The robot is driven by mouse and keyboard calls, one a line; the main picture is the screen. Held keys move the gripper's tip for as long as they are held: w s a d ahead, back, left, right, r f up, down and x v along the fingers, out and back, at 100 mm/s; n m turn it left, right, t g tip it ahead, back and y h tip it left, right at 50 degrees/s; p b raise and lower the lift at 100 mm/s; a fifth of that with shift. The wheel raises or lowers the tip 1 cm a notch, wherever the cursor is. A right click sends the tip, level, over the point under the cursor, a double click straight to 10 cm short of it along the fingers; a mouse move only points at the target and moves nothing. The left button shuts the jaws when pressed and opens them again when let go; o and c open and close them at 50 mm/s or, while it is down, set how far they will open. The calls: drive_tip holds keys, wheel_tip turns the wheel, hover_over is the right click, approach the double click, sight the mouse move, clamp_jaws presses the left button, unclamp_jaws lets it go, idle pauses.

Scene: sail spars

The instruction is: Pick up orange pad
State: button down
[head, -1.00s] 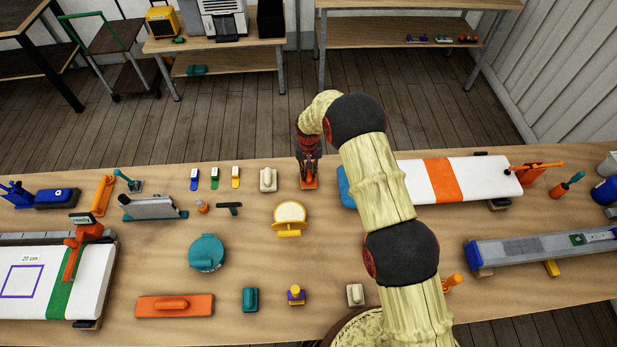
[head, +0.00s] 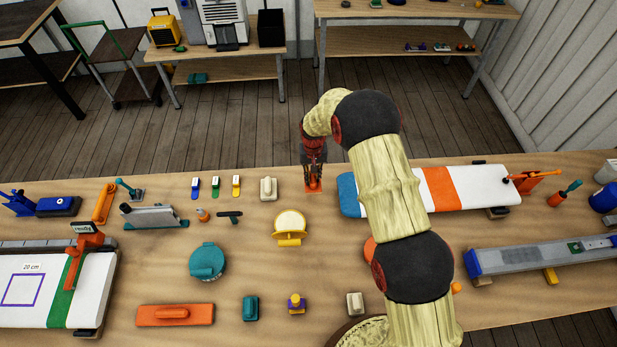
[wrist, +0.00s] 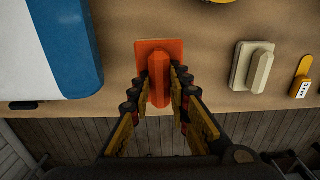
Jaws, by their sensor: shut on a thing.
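The orange pad (head: 313,187) is near the table's far edge, a small flat plate with a raised handle. It also shows in the wrist view (wrist: 146,48), with its handle between the two fingers. My gripper (wrist: 160,82) is shut on this handle from above, and the head view shows it (head: 313,176) pointing down onto the pad. Part of the pad is hidden by the fingers. I cannot tell whether its underside touches the table.
A beige pad (head: 268,188) and several coloured clips (head: 215,187) lie left of the pad. A blue, white and orange board (head: 348,198) lies to its right. A larger orange block with a handle (head: 175,315) is at the table's near left. Floor lies beyond the far edge.

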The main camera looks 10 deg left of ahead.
sight(319, 186)
drive_tip(key=d+r, duration=0.1)
drive_tip(key=s+d+r+p, duration=0.1)
drive_tip(key=r, duration=0.2)
drive_tip(key=shift+s+d+r, duration=0.3)
drive_tip(key=shift+d+r, duration=0.05)
drive_tip(key=shift+d, duration=0.05)
drive_tip(key=s+d+r+p, duration=0.1)
drive_tip(key=s+d+r, duration=0.2)
drive_tip(key=d, duration=0.4)
drive_tip(key=shift+s, duration=0.85)
drive_tip(key=c, duration=2.2)
unclamp_jaws()
drive_tip(key=shift+c, duration=0.2)
drive_tip(key=c, duration=0.4)
